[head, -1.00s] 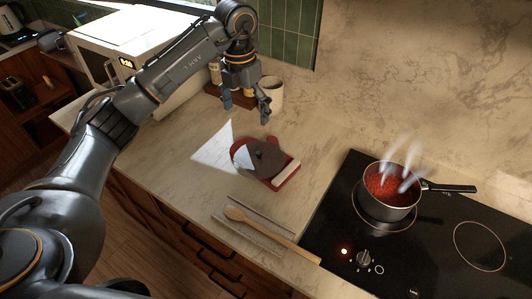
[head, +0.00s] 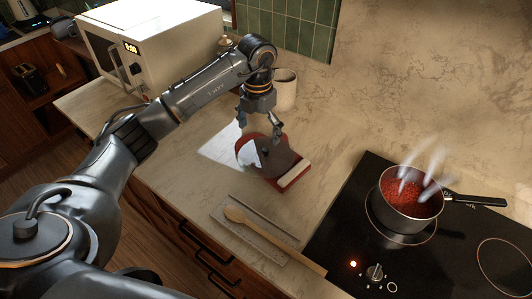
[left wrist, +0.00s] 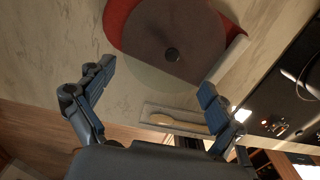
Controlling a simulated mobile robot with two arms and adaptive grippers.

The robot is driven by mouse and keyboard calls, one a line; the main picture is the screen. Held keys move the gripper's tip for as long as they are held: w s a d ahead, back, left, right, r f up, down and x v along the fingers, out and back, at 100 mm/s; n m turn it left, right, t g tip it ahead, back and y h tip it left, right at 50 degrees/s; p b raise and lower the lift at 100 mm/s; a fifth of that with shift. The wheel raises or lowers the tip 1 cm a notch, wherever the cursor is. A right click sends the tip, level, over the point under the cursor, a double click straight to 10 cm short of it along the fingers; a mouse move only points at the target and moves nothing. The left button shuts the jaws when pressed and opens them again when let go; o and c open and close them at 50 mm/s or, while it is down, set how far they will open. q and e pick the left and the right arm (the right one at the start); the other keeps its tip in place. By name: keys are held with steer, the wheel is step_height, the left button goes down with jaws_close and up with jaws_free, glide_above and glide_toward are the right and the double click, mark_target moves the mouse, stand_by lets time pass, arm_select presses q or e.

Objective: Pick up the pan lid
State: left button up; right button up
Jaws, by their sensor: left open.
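My left gripper (head: 259,129) is open and empty, pointing down just above and behind the lid. In the left wrist view its fingers (left wrist: 155,79) are spread wide, apart from the lid. My right gripper is not in view.
A steaming saucepan (head: 411,211) of red food sits on the black hob (head: 450,256) at right. A wooden spoon (head: 236,214) lies on a grey rest in front. A white mug (head: 285,92) stands behind my gripper, and a microwave (head: 160,38) stands at back left.

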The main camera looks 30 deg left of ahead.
mark_target(262, 153)
arm_select(q)
steer(key=shift+w+f, duration=0.1)
steer(key=shift+f, duration=0.75)
steer(key=f+p, duration=0.1)
steer(key=f, duration=0.1)
steer(key=f+p, duration=0.1)
steer(key=f, duration=0.1)
steer(key=shift+w+d+p, duration=0.15)
steer(key=shift+d+p, duration=0.05)
steer(key=shift+p, duration=0.15)
steer(key=shift+f, duration=0.7)
jaws_close()
